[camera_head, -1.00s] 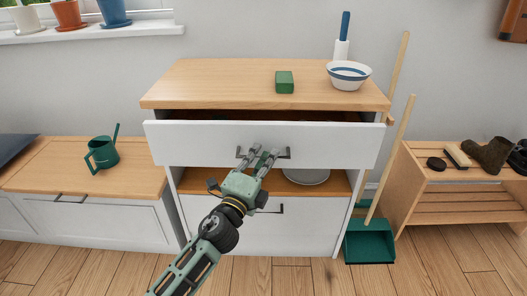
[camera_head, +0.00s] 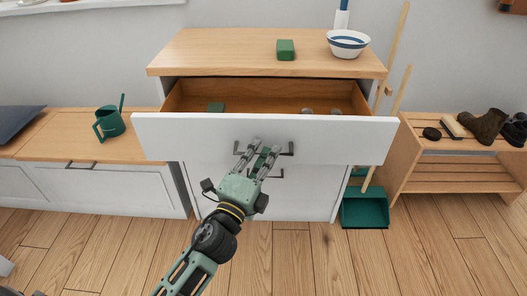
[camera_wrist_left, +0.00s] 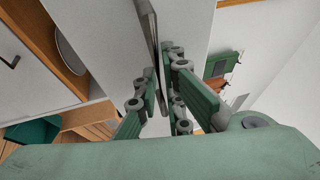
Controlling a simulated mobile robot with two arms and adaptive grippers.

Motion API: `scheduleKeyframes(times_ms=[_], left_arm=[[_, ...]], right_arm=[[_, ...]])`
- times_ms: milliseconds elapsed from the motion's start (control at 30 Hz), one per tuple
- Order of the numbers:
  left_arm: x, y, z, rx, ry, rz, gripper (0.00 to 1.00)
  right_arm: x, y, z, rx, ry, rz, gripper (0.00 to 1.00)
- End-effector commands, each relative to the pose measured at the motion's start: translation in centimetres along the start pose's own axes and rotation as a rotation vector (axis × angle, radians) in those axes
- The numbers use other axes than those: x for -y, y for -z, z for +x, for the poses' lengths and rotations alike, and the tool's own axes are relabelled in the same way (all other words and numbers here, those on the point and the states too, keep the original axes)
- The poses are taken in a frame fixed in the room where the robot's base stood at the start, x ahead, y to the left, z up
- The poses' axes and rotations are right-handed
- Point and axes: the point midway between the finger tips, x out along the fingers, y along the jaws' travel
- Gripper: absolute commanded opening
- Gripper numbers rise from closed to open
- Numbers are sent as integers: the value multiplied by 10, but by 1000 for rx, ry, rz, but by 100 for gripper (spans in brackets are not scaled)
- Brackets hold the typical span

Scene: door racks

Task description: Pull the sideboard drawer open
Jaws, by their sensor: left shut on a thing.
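The sideboard (camera_head: 180,68) has a light wood top and white fronts. Its top drawer (camera_head: 190,138) stands well out from the body, and its wooden inside shows, with a green item (camera_head: 216,107) at the left and small round grey items (camera_head: 307,111) at the right. My left gripper (camera_head: 262,150) is shut on the drawer's dark bar handle (camera_head: 288,149) at the middle of the front. In the left wrist view, the fingers (camera_wrist_left: 160,90) close around the handle bar (camera_wrist_left: 153,40). My right gripper is not in view.
A green block (camera_head: 286,50) and a striped bowl (camera_head: 348,44) stand on the sideboard top. A low bench (camera_head: 60,150) with a green watering can (camera_head: 109,122) is at left. A green dustpan (camera_head: 364,212) and a shoe rack (camera_head: 450,172) are at right. The floor in front is clear.

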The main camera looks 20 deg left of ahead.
Motion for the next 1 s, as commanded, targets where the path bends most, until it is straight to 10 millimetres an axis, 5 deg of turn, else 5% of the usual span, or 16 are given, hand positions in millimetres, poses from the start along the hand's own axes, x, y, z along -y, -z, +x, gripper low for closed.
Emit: scheduleKeyframes(times_ms=[200,233,433,767,1000], left_arm=[[-2,-1,0,2,-4,7,0],[-2,-1,0,2,-4,7,11],[-2,-1,0,2,-3,4,28],[-1,0,-1,1,-1,1,28],[-2,0,-29,3,-6,-2,28]], right_arm=[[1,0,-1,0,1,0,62],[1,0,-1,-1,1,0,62],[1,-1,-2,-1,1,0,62],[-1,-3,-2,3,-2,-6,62],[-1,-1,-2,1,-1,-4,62]])
